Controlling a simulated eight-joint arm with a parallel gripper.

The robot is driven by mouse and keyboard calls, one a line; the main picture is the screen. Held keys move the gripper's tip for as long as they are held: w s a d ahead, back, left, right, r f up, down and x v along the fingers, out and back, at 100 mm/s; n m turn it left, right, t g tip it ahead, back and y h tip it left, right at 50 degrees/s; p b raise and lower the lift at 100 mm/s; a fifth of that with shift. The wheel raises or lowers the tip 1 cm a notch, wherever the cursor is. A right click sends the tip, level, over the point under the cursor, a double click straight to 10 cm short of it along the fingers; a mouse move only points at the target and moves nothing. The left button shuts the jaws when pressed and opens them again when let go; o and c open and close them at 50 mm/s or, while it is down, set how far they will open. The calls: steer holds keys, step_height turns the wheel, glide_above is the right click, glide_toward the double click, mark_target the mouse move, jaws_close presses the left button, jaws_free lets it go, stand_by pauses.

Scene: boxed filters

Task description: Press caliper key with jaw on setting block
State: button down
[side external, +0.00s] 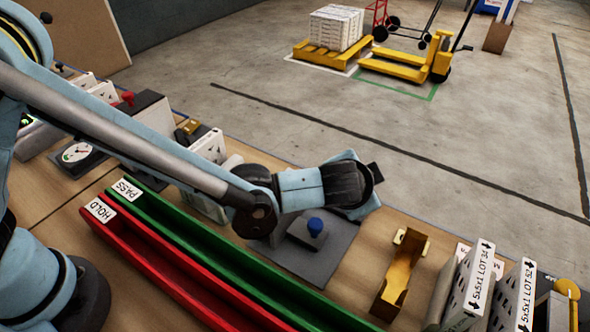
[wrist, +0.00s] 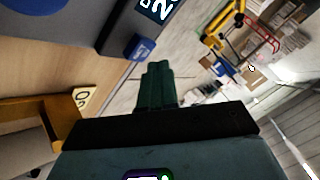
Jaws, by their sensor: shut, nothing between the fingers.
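In the wrist view, a dark grey instrument (wrist: 115,35) with a lit digital readout (wrist: 160,8) is cut off by the top edge. A blue key (wrist: 142,47) with a pale mark sits at its corner. The dark green fingers of my gripper (wrist: 157,72) are together and empty. Their tips appear just below the key in the picture; a gap or contact cannot be told. In the side external view, my wrist hangs over a grey plate (side external: 318,262) bearing a dark block with a blue knob (side external: 315,226); the fingers are hidden there. I cannot make out the caliper jaw or setting block.
A brass-coloured cradle (side external: 402,272) stands right of the plate, with boxed filters (side external: 472,285) beyond it. Green (side external: 180,235) and red (side external: 150,255) trays labelled PASS and HOLD run along the front. Bare bench shows between plate and cradle.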

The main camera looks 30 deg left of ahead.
steer(key=shift+r, duration=2.5)
steer(key=shift+a, duration=0.2)
steer(key=s+a+r+n+g, duration=0.1)
steer(key=s+a+r+n, duration=0.15)
steer(key=a, duration=0.65)
steer(key=s+a+r+n+g, duration=0.1)
steer(key=s+a+r, duration=0.15)
steer(key=a, duration=0.75)
steer(key=s+a+f+n+h, duration=0.1)
steer(key=s+a+n, duration=0.3)
steer(key=s+a, duration=0.5)
steer(key=shift+s+a, duration=0.3)
steer(key=shift+a, duration=0.45)
